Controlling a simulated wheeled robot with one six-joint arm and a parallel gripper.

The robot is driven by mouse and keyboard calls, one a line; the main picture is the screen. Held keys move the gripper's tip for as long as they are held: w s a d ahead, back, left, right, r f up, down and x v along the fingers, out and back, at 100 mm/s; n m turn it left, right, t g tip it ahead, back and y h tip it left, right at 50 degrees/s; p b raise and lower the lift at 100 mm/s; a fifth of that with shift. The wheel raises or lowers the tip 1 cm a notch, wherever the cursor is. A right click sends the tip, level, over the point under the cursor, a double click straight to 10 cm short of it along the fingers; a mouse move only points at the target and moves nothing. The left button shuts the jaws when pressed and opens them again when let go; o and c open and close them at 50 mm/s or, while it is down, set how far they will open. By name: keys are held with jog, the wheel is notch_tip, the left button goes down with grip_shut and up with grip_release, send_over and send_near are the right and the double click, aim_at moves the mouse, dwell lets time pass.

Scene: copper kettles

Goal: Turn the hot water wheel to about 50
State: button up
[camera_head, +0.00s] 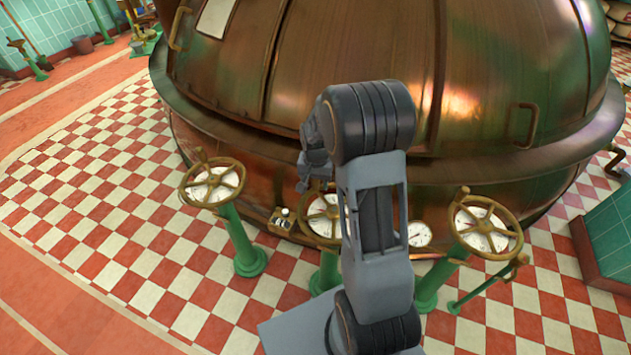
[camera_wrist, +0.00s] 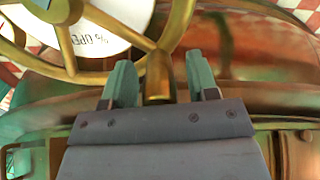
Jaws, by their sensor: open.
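Three brass handwheels with white dials stand on green posts before the copper kettle: a left wheel (camera_head: 212,184), a middle wheel (camera_head: 326,216) partly behind my arm, and a right wheel (camera_head: 486,226). I cannot read which one is hot water. In the wrist view a brass wheel (camera_wrist: 75,75) fills the upper left, its dial (camera_wrist: 95,38) showing "% OPEN" upside down. My gripper (camera_wrist: 160,74) is open at that wheel's rim, with a brass handle (camera_wrist: 158,82) between its green-padded fingers. Contact is unclear. The dial's pointer and reading are not visible.
The large copper kettle (camera_head: 480,70) rises close behind the wheels. A small round gauge (camera_head: 419,234) sits low between the middle and right wheels. A green tiled block (camera_head: 610,235) stands at the right. The checkered floor (camera_head: 110,220) at the left is clear.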

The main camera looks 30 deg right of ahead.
grip_shut()
dwell(0.3)
jog(key=shift+a, duration=0.15)
